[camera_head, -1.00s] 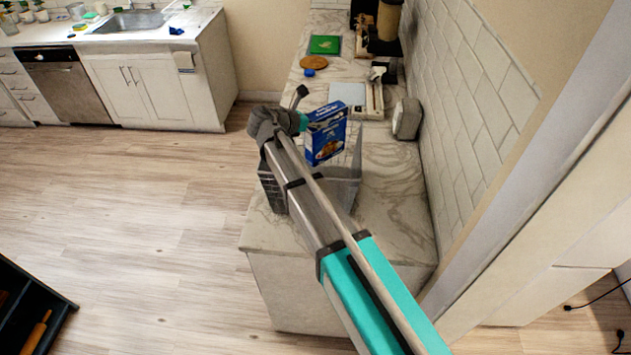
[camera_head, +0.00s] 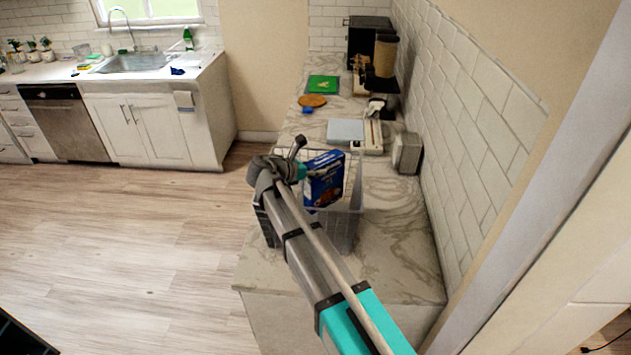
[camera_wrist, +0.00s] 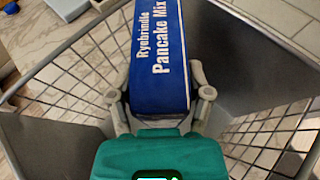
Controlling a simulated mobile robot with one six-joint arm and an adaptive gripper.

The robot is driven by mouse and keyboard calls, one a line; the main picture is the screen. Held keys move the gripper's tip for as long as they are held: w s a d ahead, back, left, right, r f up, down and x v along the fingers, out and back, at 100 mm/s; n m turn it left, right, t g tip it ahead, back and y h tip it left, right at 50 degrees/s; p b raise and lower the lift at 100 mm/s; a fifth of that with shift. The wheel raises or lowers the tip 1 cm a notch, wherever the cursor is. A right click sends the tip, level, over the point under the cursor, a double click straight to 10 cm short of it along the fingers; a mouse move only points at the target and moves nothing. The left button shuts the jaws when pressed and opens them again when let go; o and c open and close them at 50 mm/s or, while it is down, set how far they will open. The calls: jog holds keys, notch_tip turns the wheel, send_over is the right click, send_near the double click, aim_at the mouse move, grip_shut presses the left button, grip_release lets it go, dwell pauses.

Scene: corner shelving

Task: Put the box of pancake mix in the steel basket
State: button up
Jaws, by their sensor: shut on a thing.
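The blue box of pancake mix (camera_head: 324,182) is upright, in or just above the opening of the steel basket (camera_head: 345,228) on the marble counter. In the wrist view the box (camera_wrist: 160,60) shows its lettered narrow side, with basket walls (camera_wrist: 62,88) on both sides. My gripper (camera_wrist: 160,92) is shut on the box, one finger on each side. In the head view my gripper (camera_head: 303,171) is at the box's left, partly hidden by my arm. The box's lower end is hidden, so I cannot tell whether it touches the basket floor.
The tiled wall (camera_head: 480,130) bounds the right. The counter's front part (camera_head: 400,265) is clear.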

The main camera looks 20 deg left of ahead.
aim_at(315, 181)
dwell(0.3)
jog(key=shift+f+b, duration=1.85)
jog(key=shift+b, duration=0.05)
jog(key=shift+f+b, duration=0.6)
jog(key=o, duration=1.3)
jog(key=shift+r, duration=0.15)
jog(key=shift+r+p, duration=0.65)
jog(key=shift+p, duration=0.15)
jog(key=p+v, duration=0.4)
jog(key=v, duration=0.8)
